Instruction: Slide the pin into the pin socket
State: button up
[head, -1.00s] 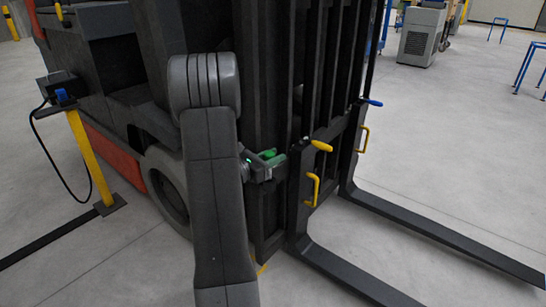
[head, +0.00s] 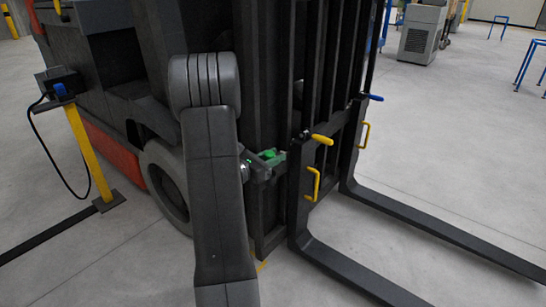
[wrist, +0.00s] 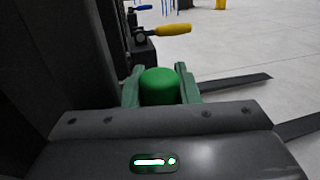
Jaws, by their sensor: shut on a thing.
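The pin shows as a bright green round-ended piece in the wrist view (wrist: 160,86), between the two green fingers of my gripper (wrist: 160,92). My gripper is shut on it. In the head view my gripper (head: 268,160) is at the forklift's mast, left of the near fork's upright, with a bit of green (head: 270,154) at its fingers. I cannot make out the pin socket in either view. The pin's far end is hidden, so I cannot tell whether it touches anything.
The near fork (head: 345,272) has a yellow-handled lever (head: 322,139) on top and a yellow grab handle (head: 313,185). The far fork (head: 440,225) has a blue lever (head: 375,97). A yellow post (head: 88,150) with a cabled box stands left.

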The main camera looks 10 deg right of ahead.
jog(key=shift+f+b, duration=0.5)
jog(key=shift+f, duration=0.2)
jog(key=o, duration=1.1)
jog(key=shift+r, duration=0.15)
jog(key=shift+c, duration=0.2)
jog(key=shift+a, duration=0.2)
jog(key=p+v, duration=0.4)
jog(key=v, duration=0.9)
jog(key=shift+s, duration=0.35)
jog(key=shift+a, duration=0.1)
jog(key=shift+b+x, duration=0.7)
jog(key=shift+x, duration=1.8)
